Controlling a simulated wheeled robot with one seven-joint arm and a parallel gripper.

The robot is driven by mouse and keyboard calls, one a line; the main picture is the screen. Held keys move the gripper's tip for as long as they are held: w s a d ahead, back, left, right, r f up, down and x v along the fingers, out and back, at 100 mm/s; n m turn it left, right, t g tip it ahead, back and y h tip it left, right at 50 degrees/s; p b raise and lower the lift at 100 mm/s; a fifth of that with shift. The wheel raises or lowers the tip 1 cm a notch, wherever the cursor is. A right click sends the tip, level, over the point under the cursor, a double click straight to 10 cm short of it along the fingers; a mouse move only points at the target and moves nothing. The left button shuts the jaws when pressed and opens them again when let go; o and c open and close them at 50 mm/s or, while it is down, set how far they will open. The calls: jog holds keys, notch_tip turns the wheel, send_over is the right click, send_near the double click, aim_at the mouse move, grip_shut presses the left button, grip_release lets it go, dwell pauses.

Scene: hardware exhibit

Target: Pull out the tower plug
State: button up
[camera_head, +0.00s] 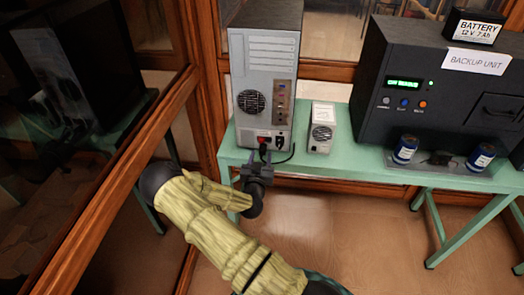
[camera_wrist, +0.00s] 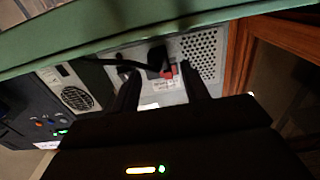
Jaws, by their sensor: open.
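The grey tower (camera_head: 263,72) stands on the green table with its back panel facing me. Its black plug (camera_wrist: 156,58) sits at the panel beside a red switch (camera_wrist: 170,72), and a black cable runs off to the left in the wrist view. In the head view the plug area (camera_head: 263,148) is small and partly hidden by my gripper (camera_head: 258,162), which is just in front of it at the table's front edge. In the wrist view my gripper (camera_wrist: 161,75) is open, its fingers on either side of the plug with space between. Contact cannot be told.
A small white power unit (camera_head: 321,128) stands right of the tower. The black backup unit (camera_head: 440,95) with a battery (camera_head: 472,27) on top is farther right, with blue cans (camera_head: 405,149) before it. A wooden frame (camera_head: 130,160) with glass borders the left. The green table (camera_head: 350,168) has bare strips.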

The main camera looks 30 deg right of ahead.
aim_at(262, 152)
jog(key=shift+x, duration=1.7)
grip_shut()
jog(key=shift+v, duration=1.5)
grip_release()
